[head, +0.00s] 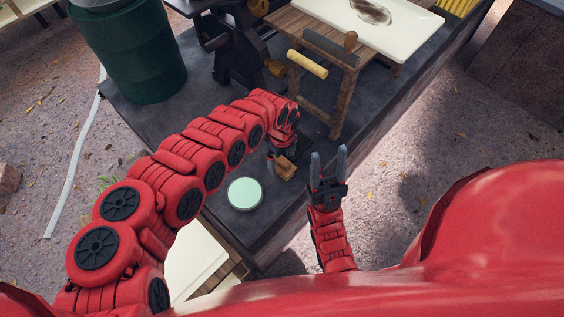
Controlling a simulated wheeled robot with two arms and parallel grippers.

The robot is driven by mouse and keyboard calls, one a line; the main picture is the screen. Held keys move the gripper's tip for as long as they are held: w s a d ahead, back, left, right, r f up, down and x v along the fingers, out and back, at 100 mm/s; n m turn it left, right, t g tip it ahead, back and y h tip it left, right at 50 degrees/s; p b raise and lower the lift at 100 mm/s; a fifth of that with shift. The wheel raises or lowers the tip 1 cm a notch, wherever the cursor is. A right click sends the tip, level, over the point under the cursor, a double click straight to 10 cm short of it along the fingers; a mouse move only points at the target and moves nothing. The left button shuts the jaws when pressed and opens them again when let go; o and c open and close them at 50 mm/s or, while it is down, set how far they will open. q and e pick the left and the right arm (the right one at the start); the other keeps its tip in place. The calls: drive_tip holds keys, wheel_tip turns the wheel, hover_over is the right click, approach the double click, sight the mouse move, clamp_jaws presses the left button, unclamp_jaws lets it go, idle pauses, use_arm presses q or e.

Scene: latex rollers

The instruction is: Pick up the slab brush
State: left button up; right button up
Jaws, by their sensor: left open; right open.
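A small tan-brown block (288,172), which looks like the slab brush, is on the dark platform (225,222) near its front edge, right of a pale green disc. My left gripper (282,160) is right at the block, pointing down, with its jaws open. The fingers partly cover the block, and I cannot tell whether they touch it. My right gripper (328,165) is open and empty, its two grey fingers pointing up the picture, to the right of the block.
The pale green round disc (245,194) lies on the platform. A wooden stand (322,91) with a yellow roller (307,64) and a grey roller (331,46) is behind. A dark green barrel (126,50) stands at upper left. A white-topped table (395,25) is at the back.

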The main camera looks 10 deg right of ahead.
use_arm(q)
drive_tip(key=shift+f, duration=0.75)
drive_tip(key=c, duration=1.5)
drive_tip(key=shift+o, duration=0.2)
